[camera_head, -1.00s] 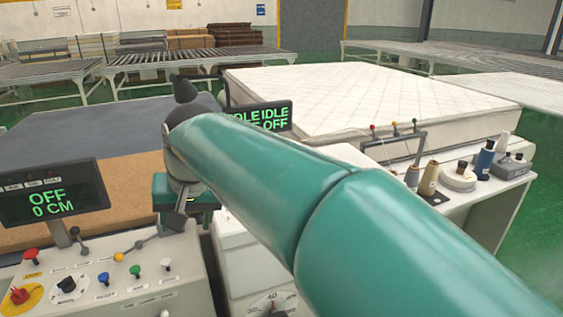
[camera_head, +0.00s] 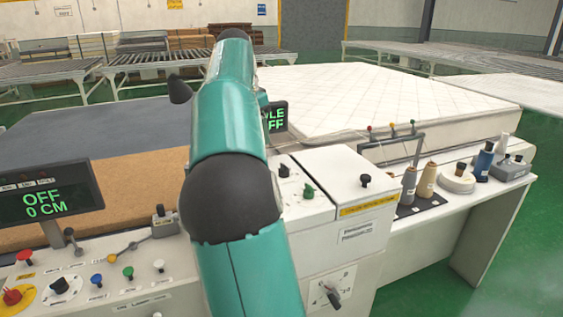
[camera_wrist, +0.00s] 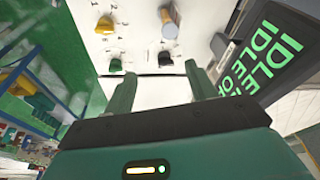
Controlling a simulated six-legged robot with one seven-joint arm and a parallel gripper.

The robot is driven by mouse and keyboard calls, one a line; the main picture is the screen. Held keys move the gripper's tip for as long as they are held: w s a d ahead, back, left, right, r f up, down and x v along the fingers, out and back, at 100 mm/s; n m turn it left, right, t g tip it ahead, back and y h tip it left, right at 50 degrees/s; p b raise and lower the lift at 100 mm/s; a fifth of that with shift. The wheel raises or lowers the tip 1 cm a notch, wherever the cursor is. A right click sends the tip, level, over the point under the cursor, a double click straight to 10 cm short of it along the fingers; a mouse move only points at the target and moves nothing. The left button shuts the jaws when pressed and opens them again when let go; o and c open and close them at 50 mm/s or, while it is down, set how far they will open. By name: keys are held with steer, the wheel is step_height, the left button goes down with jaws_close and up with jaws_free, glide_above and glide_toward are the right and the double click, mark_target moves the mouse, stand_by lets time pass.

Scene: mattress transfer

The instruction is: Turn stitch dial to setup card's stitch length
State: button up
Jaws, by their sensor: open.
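A dial with a dark lever-like knob (camera_head: 330,295) and marks around it sits on the white machine's front panel in the head view. I cannot tell whether it is the stitch dial, and I cannot make out a setup card. In the wrist view, my gripper (camera_wrist: 160,70) is open and empty, its two green fingers pointing at a white panel (camera_wrist: 137,48). A green knob (camera_wrist: 115,65) and a black knob (camera_wrist: 165,58) lie near the fingertips. In the head view my arm hides the gripper.
A dark display (camera_wrist: 262,55) reading IDLE stands right of the fingers. A control console (camera_head: 110,285) with coloured knobs and an OFF / 0 CM screen (camera_head: 45,200) is at left. Thread spools (camera_head: 427,180) stand on the right table. A white mattress (camera_head: 400,95) lies behind.

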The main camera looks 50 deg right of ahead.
mark_target(284, 165)
steer(key=d+f+m, duration=0.1)
steer(key=d+f, duration=0.2)
steer(key=f, duration=0.1)
steer(key=s+d+f+m+g, duration=0.1)
steer(key=d+f, duration=0.2)
steer(key=f, duration=0.1)
steer(key=d+f+m, duration=0.1)
steer(key=d+f, duration=0.2)
steer(key=f, duration=0.1)
steer(key=shift+s+f+g+h, duration=0.2)
steer(key=shift+f+g+h, duration=0.1)
steer(key=shift+g+h, duration=0.1)
steer(key=c, duration=1)
